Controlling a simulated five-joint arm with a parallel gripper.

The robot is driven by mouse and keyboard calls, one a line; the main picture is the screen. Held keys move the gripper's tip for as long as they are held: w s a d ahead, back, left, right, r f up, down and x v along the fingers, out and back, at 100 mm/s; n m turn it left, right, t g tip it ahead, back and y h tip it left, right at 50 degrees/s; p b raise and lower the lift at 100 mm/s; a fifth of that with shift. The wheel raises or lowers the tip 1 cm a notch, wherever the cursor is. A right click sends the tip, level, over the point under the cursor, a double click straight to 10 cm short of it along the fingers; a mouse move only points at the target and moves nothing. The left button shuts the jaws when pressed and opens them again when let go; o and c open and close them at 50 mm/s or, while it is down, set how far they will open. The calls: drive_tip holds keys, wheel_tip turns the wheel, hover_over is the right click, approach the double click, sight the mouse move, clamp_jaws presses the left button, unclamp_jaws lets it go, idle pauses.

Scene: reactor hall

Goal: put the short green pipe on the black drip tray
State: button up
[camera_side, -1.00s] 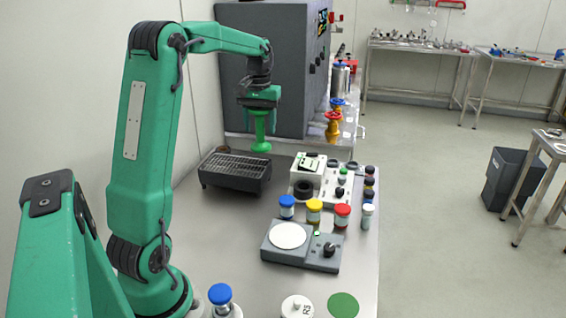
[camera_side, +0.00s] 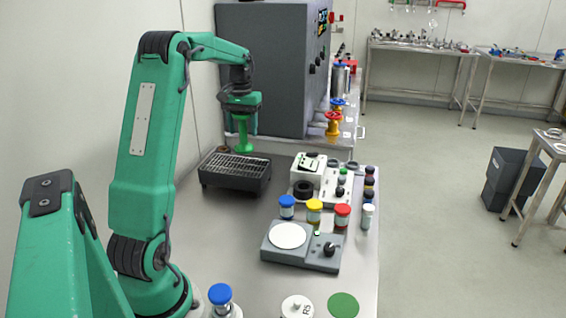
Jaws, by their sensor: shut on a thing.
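The short green pipe (camera_side: 243,136) hangs upright below my gripper (camera_side: 241,114), which is shut on its upper end. The pipe has a flared lower end. The black drip tray (camera_side: 235,174) has a slatted metal grate on top and stands on the bench at the back left. In the picture the pipe's lower end is just above the tray's back edge. A small gap seems to show between them, but the exact depth is hard to tell.
A scale (camera_side: 301,246) with a white pan stands nearer on the bench. Blue, yellow and red-capped jars (camera_side: 314,211) stand behind it. A white device (camera_side: 308,170) is right of the tray. A large grey cabinet (camera_side: 270,70) rises behind.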

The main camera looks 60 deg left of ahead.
drive_tip(key=a+f, duration=0.1)
drive_tip(key=s+a+f, duration=0.1)
drive_tip(key=a, duration=0.1)
drive_tip(key=a+f, duration=0.1)
drive_tip(key=shift+s+a, duration=0.3)
drive_tip(key=shift+a, duration=0.1)
drive_tip(key=shift+f, duration=2)
drive_tip(key=o, duration=1.3)
drive_tip(key=shift+f, duration=0.15)
wheel_tip(320, 180, up, 12)
drive_tip(key=shift+r, duration=0.2)
